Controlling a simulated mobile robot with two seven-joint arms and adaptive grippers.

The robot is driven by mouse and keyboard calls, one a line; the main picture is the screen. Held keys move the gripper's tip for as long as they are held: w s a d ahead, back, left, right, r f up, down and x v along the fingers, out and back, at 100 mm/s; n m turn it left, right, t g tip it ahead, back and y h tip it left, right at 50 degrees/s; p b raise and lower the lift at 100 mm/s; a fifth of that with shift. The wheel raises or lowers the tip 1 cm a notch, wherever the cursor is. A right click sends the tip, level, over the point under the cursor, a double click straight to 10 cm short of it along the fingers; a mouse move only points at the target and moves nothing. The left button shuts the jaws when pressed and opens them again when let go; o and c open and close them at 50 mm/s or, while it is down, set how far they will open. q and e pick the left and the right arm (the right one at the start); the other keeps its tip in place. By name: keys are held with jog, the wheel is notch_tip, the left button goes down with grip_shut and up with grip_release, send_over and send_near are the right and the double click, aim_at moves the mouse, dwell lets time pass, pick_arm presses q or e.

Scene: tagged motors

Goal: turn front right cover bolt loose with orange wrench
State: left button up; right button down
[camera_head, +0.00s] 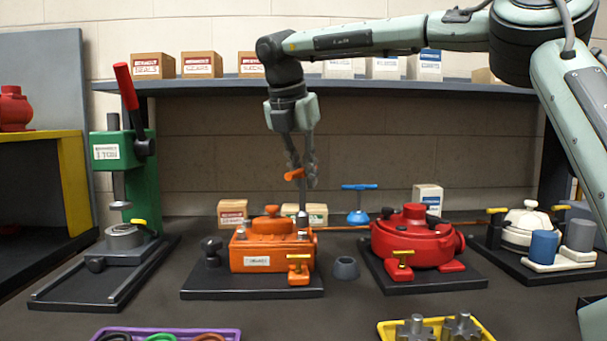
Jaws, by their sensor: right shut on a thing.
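My right gripper (302,172) reaches down from above and is shut on the orange wrench (294,175). The wrench's orange crossbar sticks out left of the fingers, and its grey shaft points straight down. The shaft's lower end is at the right side of the orange motor's cover (270,228). I cannot tell whether it sits on a bolt there or stands just behind. The orange motor (247,252) stands on a dark base plate, with a white label on its front. Small bolt heads show at the cover's left and right front edges. My left gripper is not in view.
A blue T-handled wrench (359,203) stands behind, between the orange motor and a red motor (413,240). A green press (140,165) stands left. A purple tray (232,333) and yellow tray (386,328) lie in front.

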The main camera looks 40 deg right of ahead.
jog(key=shift+f, duration=0.1)
dwell(0.3)
jog(key=shift+f+b, duration=0.75)
jog(key=shift+f, duration=0.25)
